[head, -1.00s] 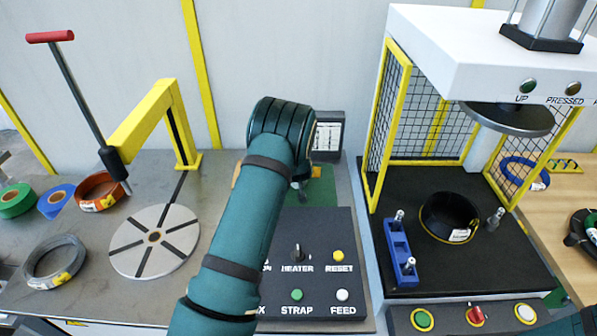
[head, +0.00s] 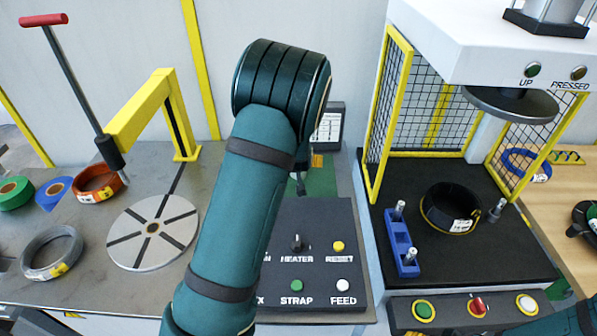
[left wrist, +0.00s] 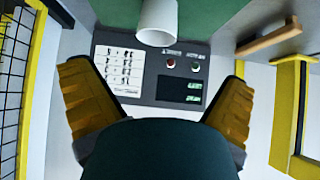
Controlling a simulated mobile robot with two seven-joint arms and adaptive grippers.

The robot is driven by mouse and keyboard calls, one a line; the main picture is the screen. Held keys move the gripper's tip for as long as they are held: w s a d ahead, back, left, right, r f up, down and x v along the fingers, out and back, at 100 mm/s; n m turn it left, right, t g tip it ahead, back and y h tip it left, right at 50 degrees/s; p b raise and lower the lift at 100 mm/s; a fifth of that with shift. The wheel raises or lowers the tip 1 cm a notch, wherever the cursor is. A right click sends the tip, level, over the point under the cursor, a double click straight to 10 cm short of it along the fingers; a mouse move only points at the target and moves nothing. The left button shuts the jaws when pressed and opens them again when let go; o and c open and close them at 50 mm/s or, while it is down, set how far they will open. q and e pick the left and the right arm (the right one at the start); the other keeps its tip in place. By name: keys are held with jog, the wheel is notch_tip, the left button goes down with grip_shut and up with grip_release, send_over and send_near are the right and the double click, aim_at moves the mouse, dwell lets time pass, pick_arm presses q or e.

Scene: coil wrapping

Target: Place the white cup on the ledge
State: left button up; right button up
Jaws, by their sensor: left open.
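The white cup (left wrist: 157,22) shows at the top middle of the left wrist view, cut off by the frame edge. It is ahead of my left gripper (left wrist: 155,76), whose two yellow-brown fingers are spread wide with nothing between them. A tan wooden strip (left wrist: 269,38), possibly the ledge, juts out at the upper right of that view, apart from the cup. In the head view my left arm hides the cup and most of the gripper. My right gripper is out of view.
A sign panel (head: 327,125) stands behind the green mat (head: 323,178). The control box (head: 318,240) is in front. A press with yellow mesh guards (head: 388,120) stands to the right. A round turntable (head: 153,232) and tape coils lie left.

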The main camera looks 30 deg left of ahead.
pick_arm(q)
jog(key=x, duration=0.7)
jog(key=shift+w+a+f+b, duration=0.1)
jog(key=shift+b, duration=0.25)
jog(key=shift+d+x, duration=0.15)
jog(key=shift+x, duration=1.35)
jog(key=shift+d+x, duration=0.1)
jog(key=shift+x, duration=1.4)
jog(key=shift+w, duration=0.1)
